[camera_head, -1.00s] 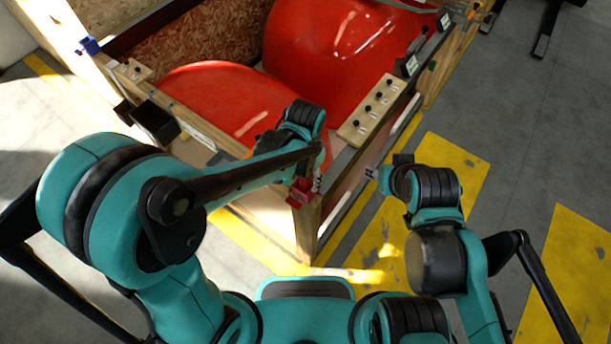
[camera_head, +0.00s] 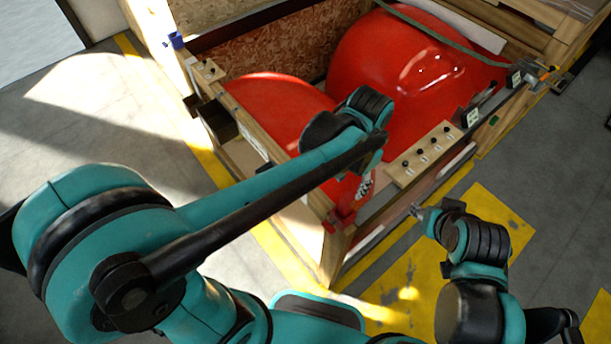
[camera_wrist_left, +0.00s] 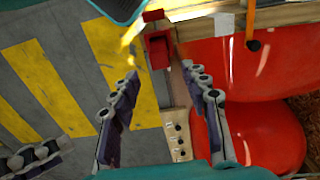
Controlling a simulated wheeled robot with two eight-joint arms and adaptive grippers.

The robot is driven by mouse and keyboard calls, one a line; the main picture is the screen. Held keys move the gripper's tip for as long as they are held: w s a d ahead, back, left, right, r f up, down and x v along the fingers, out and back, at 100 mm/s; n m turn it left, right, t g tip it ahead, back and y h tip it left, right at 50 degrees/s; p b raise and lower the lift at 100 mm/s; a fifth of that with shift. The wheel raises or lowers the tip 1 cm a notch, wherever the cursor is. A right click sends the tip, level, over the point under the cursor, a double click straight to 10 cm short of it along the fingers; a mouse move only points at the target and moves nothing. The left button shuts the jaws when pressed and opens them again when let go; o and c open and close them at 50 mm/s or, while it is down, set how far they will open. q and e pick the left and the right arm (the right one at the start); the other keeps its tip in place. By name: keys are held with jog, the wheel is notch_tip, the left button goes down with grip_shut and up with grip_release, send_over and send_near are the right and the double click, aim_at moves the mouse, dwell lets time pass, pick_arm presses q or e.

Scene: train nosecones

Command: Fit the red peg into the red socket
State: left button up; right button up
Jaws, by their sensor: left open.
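A red fixture (camera_head: 340,218) sits at the crate's near corner. In the left wrist view it is a red block with a dark recess (camera_wrist_left: 158,48), with a smaller red piece (camera_wrist_left: 153,15) above it. I cannot tell which red part is the peg and which the socket. My left gripper (camera_head: 366,186) is close to that corner; in the left wrist view its fingers (camera_wrist_left: 160,70) are spread, nothing between them, the red block just beyond the tips. My right gripper (camera_head: 418,212) is outside the crate, right of the corner; its jaws are too small to read.
Large red nosecones (camera_head: 415,75) fill the wooden crate (camera_head: 330,265). A wooden strip with several black knobs (camera_head: 425,155) lies along its right edge. A blue fixture (camera_head: 174,40) is at the far left corner and a dark open box (camera_head: 218,120) on the left side.

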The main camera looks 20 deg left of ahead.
pick_arm(q)
jog(key=s+a+r+n+t, duration=0.1)
jog(key=s+a+n+t, duration=0.1)
jog(key=a, duration=0.7)
jog(key=s+a+r+n+t, duration=0.2)
jog(key=a+n+t, duration=0.3)
jog(key=a, duration=0.3)
jog(key=shift+s+a, duration=0.35)
jog(key=shift+s, duration=0.3)
notch_tip(320, 180, down, 12)
jog(key=b, duration=1.2)
